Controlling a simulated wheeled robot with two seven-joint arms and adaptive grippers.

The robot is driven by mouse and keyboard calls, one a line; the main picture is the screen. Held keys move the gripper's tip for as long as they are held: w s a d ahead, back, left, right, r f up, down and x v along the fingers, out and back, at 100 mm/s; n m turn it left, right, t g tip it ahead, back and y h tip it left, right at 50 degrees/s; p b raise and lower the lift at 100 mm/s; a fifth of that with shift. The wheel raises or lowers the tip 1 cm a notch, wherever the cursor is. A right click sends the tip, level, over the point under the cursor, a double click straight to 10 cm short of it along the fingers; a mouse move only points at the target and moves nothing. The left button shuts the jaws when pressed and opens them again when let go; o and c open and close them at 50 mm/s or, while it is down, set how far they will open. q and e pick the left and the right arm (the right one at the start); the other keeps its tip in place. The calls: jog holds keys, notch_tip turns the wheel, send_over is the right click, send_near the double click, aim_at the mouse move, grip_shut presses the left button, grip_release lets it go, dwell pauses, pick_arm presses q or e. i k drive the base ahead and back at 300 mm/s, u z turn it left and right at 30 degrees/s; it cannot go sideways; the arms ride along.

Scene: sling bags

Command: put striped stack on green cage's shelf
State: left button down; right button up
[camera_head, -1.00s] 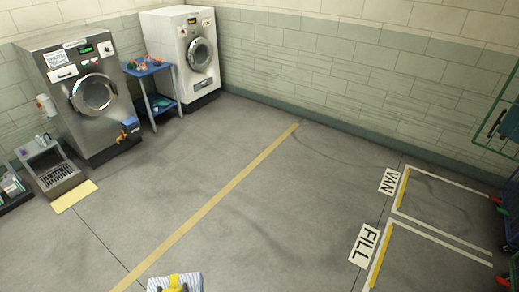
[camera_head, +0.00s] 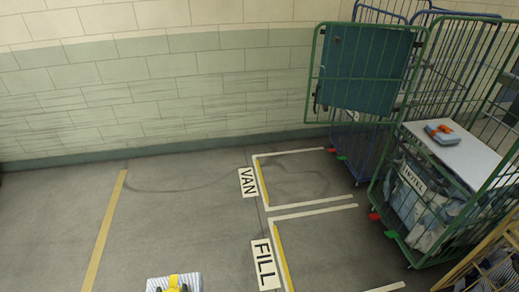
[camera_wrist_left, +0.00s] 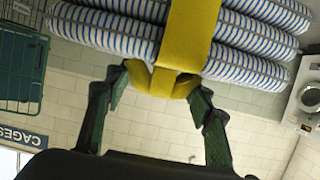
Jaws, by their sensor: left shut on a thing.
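The striped stack (camera_head: 190,281), white and blue folded cloth with a yellow strap (camera_head: 173,280), shows at the bottom edge of the head view, partly cut off. In the left wrist view the stack (camera_wrist_left: 110,32) hangs across the top, its layers bound by the strap. My left gripper (camera_wrist_left: 160,84) is shut on the strap's lower loop, one dark green finger on each side. The green cage (camera_head: 407,208) stands at the right of the head view, well apart from the stack. Its white shelf (camera_head: 470,160) carries a blue folded item with an orange top (camera_head: 440,132). My right gripper is not in view.
The green cage's teal-panelled door (camera_head: 365,70) stands open to the left. A grey bag marked HOTEL (camera_head: 415,190) lies under the shelf. A blue cage (camera_head: 362,150) stands behind, and a yellow frame (camera_head: 475,265) is at lower right.

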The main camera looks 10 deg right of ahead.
aim_at(476, 161)
jog(key=z, duration=0.6)
jog(key=i, duration=1.7)
jog(key=z, duration=1.55)
jog(key=i, duration=1.25)
jog(key=z, duration=1)
